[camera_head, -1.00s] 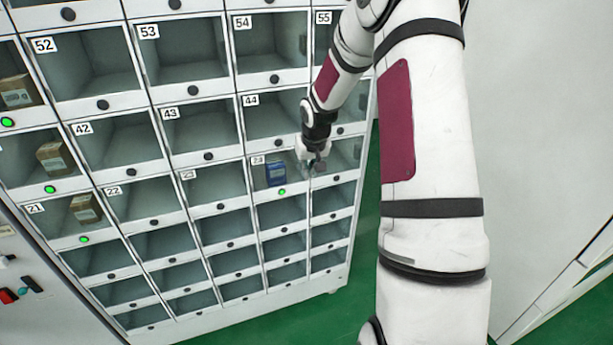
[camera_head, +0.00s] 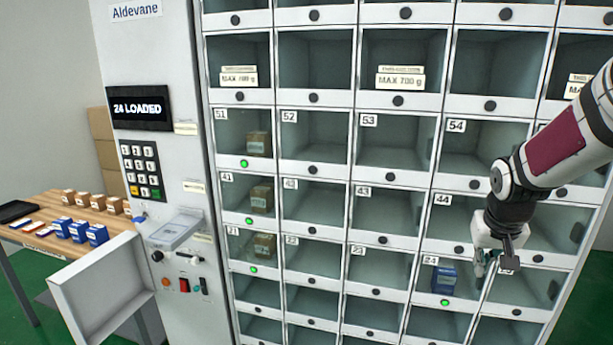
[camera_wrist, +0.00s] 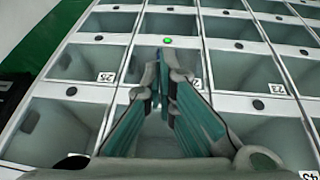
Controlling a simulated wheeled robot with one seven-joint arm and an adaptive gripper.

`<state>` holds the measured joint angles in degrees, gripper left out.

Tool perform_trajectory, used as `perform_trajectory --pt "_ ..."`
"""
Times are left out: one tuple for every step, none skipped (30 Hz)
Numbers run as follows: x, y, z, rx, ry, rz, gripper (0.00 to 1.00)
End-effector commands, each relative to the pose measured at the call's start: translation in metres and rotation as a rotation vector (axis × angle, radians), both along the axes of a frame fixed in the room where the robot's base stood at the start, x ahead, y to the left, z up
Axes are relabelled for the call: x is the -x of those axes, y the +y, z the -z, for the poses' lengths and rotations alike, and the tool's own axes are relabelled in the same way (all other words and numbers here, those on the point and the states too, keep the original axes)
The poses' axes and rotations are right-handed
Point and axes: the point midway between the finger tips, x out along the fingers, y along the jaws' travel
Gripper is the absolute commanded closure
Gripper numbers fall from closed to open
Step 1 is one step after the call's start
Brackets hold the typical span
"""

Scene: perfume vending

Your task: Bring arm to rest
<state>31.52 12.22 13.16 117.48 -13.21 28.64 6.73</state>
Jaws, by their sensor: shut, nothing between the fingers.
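My gripper (camera_head: 494,262) is in front of the locker wall at the right, beside compartment 24. It is shut and empty. In the wrist view the gripper (camera_wrist: 166,62) has its fingers together at the tips, over the column with a lit green light. A blue box (camera_head: 444,278) sits inside compartment 24, just left of my gripper, with a green light (camera_head: 445,302) lit below it. The fingers hide most of that compartment in the wrist view.
Brown boxes stand in compartments 51 (camera_head: 258,144), 41 (camera_head: 262,198) and the one below (camera_head: 264,246), each with a green light. A control panel (camera_head: 160,170) reads "24 LOADED". A wooden table (camera_head: 45,242) at left holds several boxes. An open panel (camera_head: 105,290) juts out.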

Motion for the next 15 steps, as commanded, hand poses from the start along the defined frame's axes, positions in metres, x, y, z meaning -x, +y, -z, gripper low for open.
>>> perform_trajectory --pt "0.011 0.016 -0.018 0.016 -0.006 -0.02 1.0" --pt "0.017 0.024 -0.027 0.022 -0.008 -0.028 1.0" --pt "0.027 0.035 -0.037 0.027 -0.008 -0.038 1.0" --pt "0.035 0.043 -0.044 0.031 -0.011 -0.047 1.0" --pt "0.042 0.051 -0.052 0.034 -0.011 -0.056 1.0" --pt "0.053 0.061 -0.06 0.038 -0.015 -0.067 1.0" --pt "0.061 0.069 -0.067 0.04 -0.017 -0.076 1.0" --pt "0.07 0.076 -0.073 0.041 -0.02 -0.084 1.0" --pt "0.081 0.086 -0.08 0.041 -0.024 -0.096 1.0" --pt "0.09 0.093 -0.085 0.04 -0.028 -0.104 1.0" --pt "0.099 0.099 -0.089 0.039 -0.031 -0.112 1.0" --pt "0.111 0.108 -0.095 0.037 -0.037 -0.126 1.0" --pt "0.121 0.115 -0.098 0.034 -0.04 -0.135 1.0" --pt "0.13 0.121 -0.102 0.03 -0.046 -0.143 1.0" --pt "0.143 0.129 -0.105 0.025 -0.05 -0.158 1.0"
